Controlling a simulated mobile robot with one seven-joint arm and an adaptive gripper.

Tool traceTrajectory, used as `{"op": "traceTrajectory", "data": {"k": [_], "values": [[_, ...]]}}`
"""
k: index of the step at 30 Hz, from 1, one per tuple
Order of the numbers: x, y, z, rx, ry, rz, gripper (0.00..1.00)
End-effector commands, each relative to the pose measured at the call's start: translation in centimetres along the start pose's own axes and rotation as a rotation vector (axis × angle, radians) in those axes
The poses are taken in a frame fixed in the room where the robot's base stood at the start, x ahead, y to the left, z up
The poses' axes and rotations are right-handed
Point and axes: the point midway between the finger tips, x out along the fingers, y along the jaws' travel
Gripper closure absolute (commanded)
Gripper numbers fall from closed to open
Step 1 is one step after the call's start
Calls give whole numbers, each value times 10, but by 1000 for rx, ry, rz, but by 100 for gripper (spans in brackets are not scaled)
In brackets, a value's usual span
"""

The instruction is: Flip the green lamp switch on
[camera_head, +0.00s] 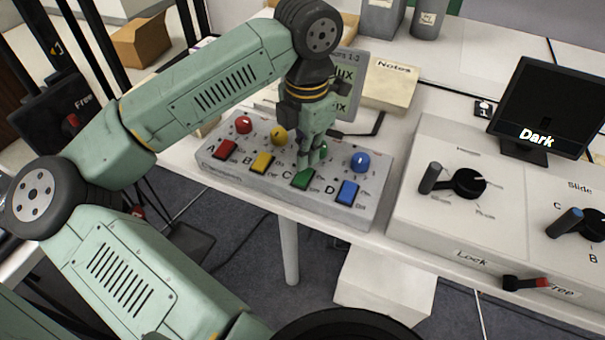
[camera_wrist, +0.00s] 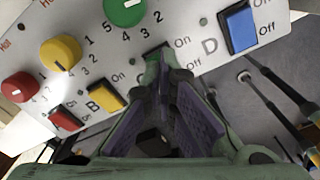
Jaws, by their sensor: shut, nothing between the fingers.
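The green lamp switch (camera_head: 302,180), marked C, is a rocker on the front row of a grey control box (camera_head: 214,158). My gripper (camera_head: 312,163) points down right at this switch, with its fingers shut and empty. In the wrist view the gripper (camera_wrist: 158,62) covers the switch, beside the letter C. I cannot tell whether the fingertips touch it or which way it is tilted. A green knob (camera_wrist: 124,10) sits behind it in the wrist view.
The red switch (camera_head: 226,149) and yellow switch (camera_head: 262,162) are to the left, the blue switch (camera_head: 348,192) to the right. Red, yellow and blue knobs stand behind them. A dial console (camera_head: 425,209) and a screen reading "Dark" (camera_head: 540,105) are at the right.

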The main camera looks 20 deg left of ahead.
Motion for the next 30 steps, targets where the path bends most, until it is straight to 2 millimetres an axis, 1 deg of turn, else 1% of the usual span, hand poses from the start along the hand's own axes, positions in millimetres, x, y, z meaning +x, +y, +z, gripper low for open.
{"op": "traceTrajectory", "data": {"k": [30], "values": [[15, 0, 0, 0, 0, 0, 100]]}}
